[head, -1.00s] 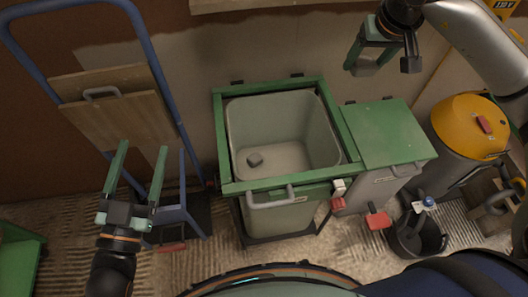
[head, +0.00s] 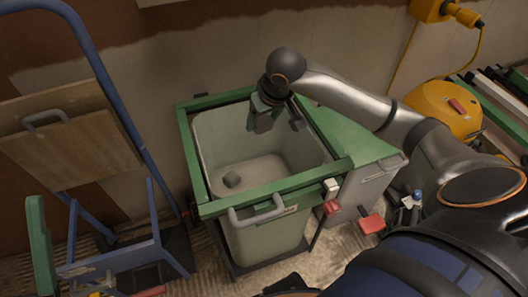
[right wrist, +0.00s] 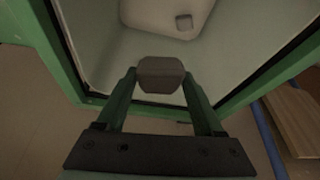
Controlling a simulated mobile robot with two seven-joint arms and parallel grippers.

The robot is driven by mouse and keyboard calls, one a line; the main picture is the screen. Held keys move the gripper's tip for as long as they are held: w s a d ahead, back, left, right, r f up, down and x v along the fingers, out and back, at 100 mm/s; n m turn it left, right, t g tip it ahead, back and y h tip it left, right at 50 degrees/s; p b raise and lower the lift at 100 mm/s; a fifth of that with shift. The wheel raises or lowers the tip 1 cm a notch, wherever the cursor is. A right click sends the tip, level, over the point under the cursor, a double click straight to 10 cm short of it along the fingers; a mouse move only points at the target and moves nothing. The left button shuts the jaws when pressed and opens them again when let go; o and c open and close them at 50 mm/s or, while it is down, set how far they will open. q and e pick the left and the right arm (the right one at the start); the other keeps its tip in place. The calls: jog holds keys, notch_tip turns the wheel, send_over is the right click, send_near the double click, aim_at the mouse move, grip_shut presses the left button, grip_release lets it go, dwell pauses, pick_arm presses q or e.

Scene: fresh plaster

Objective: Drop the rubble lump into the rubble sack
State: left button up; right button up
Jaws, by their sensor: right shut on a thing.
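The rubble lump (right wrist: 161,75) is a grey, roughly blocky piece. It sits between the fingertips of my right gripper (right wrist: 160,82), which is shut on it. In the head view my right gripper (head: 278,120) hangs over the rear part of the rubble sack. The sack (head: 215,135) is a pale, open-topped container in a green frame (head: 190,165). The right wrist view shows the held lump above the sack's opening, apart from its floor. A smaller-looking grey lump (head: 232,180) lies inside on the bottom.
A green-lidded bin (head: 350,140) stands right of the sack, with a yellow-topped machine (head: 445,108) beyond. A blue hand truck (head: 118,120) with a wooden board (head: 75,150) stands at the left. The wall rises close behind the sack.

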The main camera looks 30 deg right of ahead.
jog(key=shift+f+b, duration=1.1)
jog(key=shift+f, duration=0.85)
jog(key=o, duration=1.5)
jog(key=shift+r, duration=0.15)
jog(key=p+v, duration=0.4)
jog(key=v, duration=0.8)
jog(key=shift+r, duration=0.2)
